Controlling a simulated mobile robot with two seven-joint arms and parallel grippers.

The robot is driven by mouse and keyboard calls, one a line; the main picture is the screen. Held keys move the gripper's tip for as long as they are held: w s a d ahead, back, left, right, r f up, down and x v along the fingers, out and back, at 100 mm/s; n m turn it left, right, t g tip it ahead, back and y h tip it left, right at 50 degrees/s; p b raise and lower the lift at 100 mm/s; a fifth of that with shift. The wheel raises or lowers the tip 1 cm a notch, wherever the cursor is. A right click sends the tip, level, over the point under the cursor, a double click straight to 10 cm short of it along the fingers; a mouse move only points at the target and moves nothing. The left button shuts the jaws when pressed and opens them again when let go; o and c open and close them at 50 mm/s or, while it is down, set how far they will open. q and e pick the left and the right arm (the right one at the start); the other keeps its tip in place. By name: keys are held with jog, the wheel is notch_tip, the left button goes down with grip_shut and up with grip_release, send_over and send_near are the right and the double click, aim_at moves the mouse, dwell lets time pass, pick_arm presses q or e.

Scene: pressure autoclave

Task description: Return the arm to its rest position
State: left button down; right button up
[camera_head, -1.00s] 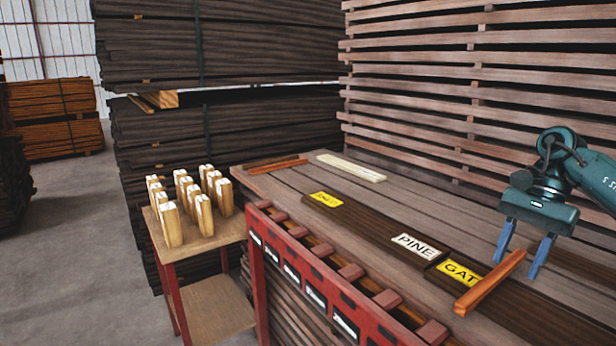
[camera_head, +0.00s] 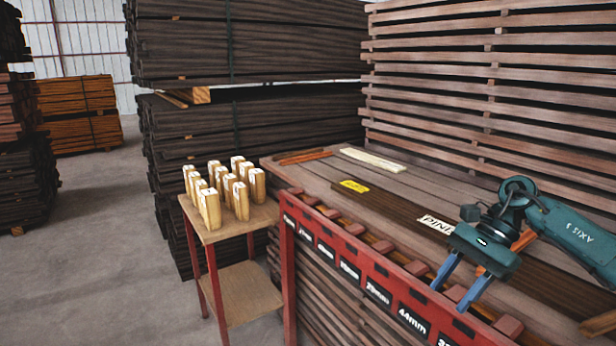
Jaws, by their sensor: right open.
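My right arm comes in from the right side of the head view. Its gripper (camera_head: 462,287) has two blue fingers spread apart with nothing between them. The fingers point down, over the red rack at the bench's front edge. An orange-brown wooden stick (camera_head: 522,241) on the bench is partly hidden behind the gripper and wrist. A white PINE label (camera_head: 437,225) on a dark board shows just left of the gripper, partly covered by it. My left gripper is not in view.
The red rack (camera_head: 372,274) with size labels runs along the front of the plank bench (camera_head: 318,171). A small red-legged table (camera_head: 258,216) at the left holds several upright wooden blocks (camera_head: 210,208). Tall lumber stacks (camera_head: 480,75) stand behind. Floor at the left is clear.

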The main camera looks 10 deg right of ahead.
jog(key=s+a+f+m+t+y, duration=0.25)
jog(key=a+m+y, duration=0.45)
jog(key=a, duration=0.5)
jog(key=s+a+f+m+t+y, duration=0.25)
jog(key=a+m+t+y, duration=0.2)
jog(key=a+m, duration=0.7)
jog(key=s+d+f+n+t+h, duration=0.1)
jog(key=s+f+n+h, duration=0.4)
jog(key=n, duration=0.6)
jog(key=s+d+f+n+t+h, duration=0.2)
jog(key=s+f+n+h, duration=0.3)
jog(key=f+n, duration=0.4)
jog(key=s+d+f+n+t+h+p, duration=0.1)
jog(key=s+d+f+n+h, duration=0.3)
jog(key=n, duration=1.1)
notch_tip(320, 180, down, 3)
jog(key=shift+s+f+t+h, duration=0.1)
jog(key=shift+s+t+h, duration=0.35)
jog(key=shift+t+h, duration=0.25)
jog(key=shift+c, duration=0.7)
jog(key=shift+d, duration=0.15)
